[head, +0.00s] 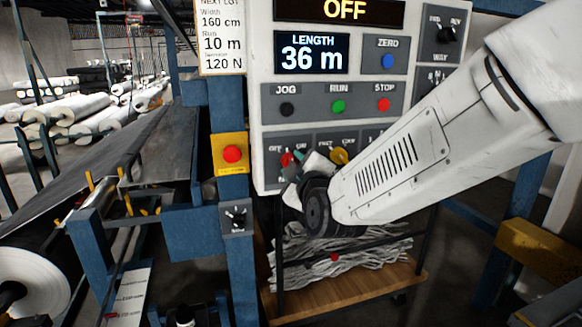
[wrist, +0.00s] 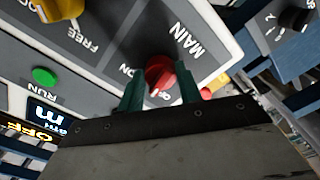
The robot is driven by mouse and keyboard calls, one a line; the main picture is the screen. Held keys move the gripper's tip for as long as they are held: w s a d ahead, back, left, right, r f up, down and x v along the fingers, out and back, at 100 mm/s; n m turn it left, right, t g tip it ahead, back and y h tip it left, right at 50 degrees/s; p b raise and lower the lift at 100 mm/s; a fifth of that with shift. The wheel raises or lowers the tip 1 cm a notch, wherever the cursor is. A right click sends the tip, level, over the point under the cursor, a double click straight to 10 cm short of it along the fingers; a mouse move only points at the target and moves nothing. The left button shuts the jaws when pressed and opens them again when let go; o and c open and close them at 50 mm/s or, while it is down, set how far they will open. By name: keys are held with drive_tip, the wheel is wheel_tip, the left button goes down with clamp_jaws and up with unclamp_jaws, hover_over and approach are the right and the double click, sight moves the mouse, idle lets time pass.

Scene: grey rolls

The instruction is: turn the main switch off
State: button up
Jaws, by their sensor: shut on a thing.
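The main switch is a red rotary knob (wrist: 158,72) under the word MAIN on the grey panel in the wrist view. In the head view it shows small (head: 286,159) at the lower left of the white control box, partly covered. My gripper (wrist: 161,86) has its two green fingers on either side of the knob and is shut on it. In the head view my gripper (head: 294,168) reaches the panel from the lower right. ON and part of OFF are readable around the knob; which way its pointer faces is hard to tell.
A yellow knob (head: 339,156) sits just right of the main switch. Black, green and red push buttons (head: 338,107) are above. The top display (head: 345,10) reads OFF; the length display (head: 311,54) reads 36 m. A red emergency button (head: 232,154) is at left.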

drive_tip(key=n, duration=0.7)
idle(0.6)
drive_tip(key=o, duration=1)
drive_tip(key=shift+a, duration=0.1)
drive_tip(key=v, duration=0.7)
drive_tip(key=shift+s, duration=0.4)
